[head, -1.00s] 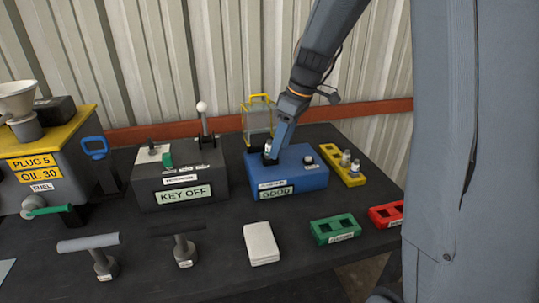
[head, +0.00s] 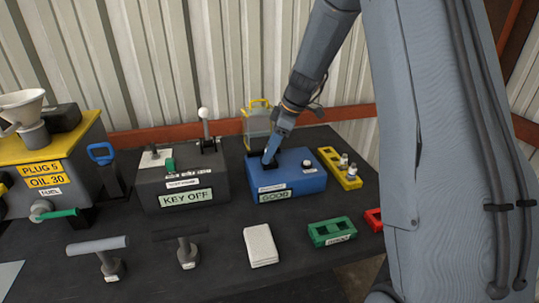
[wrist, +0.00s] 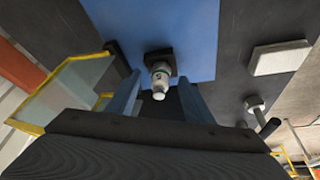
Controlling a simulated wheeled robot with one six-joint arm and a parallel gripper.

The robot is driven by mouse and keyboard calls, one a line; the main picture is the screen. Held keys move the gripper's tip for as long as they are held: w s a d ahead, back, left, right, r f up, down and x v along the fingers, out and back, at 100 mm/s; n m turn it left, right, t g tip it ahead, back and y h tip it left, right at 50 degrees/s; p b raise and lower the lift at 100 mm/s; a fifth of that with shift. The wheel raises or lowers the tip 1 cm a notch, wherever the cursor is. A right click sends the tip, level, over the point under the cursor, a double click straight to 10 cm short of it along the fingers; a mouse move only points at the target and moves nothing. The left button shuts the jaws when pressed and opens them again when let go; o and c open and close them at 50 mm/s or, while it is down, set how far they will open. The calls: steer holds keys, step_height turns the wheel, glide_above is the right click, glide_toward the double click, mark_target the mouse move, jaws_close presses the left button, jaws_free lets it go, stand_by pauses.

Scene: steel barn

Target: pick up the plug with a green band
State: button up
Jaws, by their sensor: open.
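A small white plug (wrist: 160,80) with a dull greenish band stands in a black socket (wrist: 160,58) on the blue box (wrist: 195,30) in the wrist view. My gripper (head: 269,159) points down at the left part of the blue box (head: 300,182) in the head view and covers the plug there. In the wrist view its two fingers stand open, one on each side of the plug, with gaps visible. The box's display (head: 275,196) reads GOOD. Two more plugs (head: 347,163) stand in the yellow tray (head: 330,157); their bands are too small to tell.
A clear yellow-framed case (head: 257,122) stands close behind the blue box. A dark KEY OFF box (head: 160,186) with a lever is at its left. A white pad (head: 261,245), a green tray (head: 331,231) and a red tray (head: 374,219) lie in front.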

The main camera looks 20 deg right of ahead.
steer(key=shift+w+a+f, duration=0.1)
steer(key=shift+a+f, duration=0.05)
steer(key=shift+f, duration=0.25)
jaws_close()
steer(key=shift+r, duration=0.1)
step_height(320, 180, up, 10)
steer(key=b, duration=0.3)
steer(key=shift+f, duration=0.2)
steer(key=shift+r+p, duration=0.55)
steer(key=shift+r, duration=0.85)
